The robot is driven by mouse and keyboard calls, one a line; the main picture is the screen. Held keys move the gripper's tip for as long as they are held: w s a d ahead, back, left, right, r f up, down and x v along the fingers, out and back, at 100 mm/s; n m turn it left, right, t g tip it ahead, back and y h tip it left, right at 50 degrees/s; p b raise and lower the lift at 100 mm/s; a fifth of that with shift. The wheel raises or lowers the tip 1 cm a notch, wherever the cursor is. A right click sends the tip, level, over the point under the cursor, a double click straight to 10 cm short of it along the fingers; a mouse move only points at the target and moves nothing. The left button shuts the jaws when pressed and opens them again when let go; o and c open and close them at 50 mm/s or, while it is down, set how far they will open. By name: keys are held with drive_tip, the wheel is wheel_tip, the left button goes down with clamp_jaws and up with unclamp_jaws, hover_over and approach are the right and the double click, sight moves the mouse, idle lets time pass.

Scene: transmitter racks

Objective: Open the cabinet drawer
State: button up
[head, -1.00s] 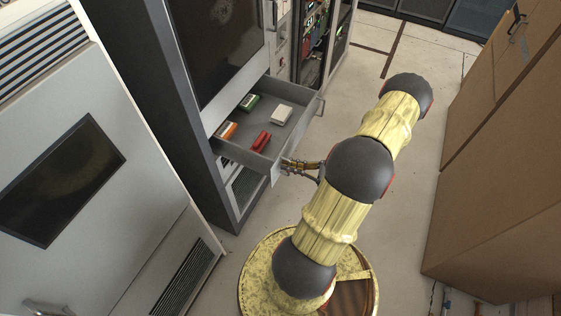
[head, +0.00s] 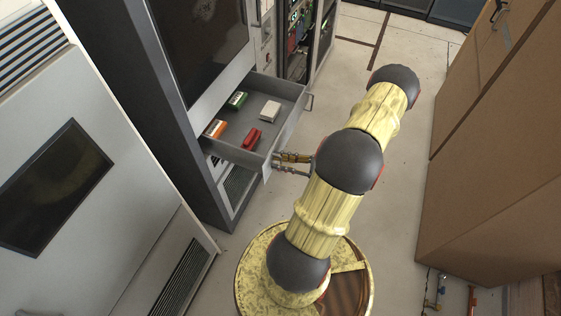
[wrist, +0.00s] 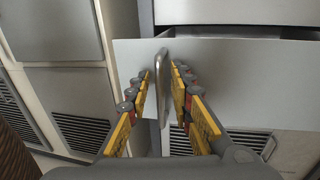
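The grey cabinet drawer (head: 232,150) stands pulled out from the rack beneath a dark screen in the head view. Its pale front panel (wrist: 235,85) fills the middle of the wrist view. A vertical metal handle (wrist: 161,65) stands out from that panel. My gripper (wrist: 161,73) has its yellow and grey fingers on either side of this handle, with narrow gaps visible, so it looks open around it. In the head view my gripper (head: 277,163) is at the near part of the drawer front; the handle there is hidden by the fingers.
Red, orange, green and white small items lie in the drawer. A second handle (head: 309,102) is on the drawer's far end. A pale cabinet (head: 95,215) stands at left and tall brown boxes (head: 500,150) at right. Clear floor (head: 405,160) lies between my arm and the boxes.

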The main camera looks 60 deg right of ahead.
drive_tip(key=v, duration=1.2)
idle(0.4)
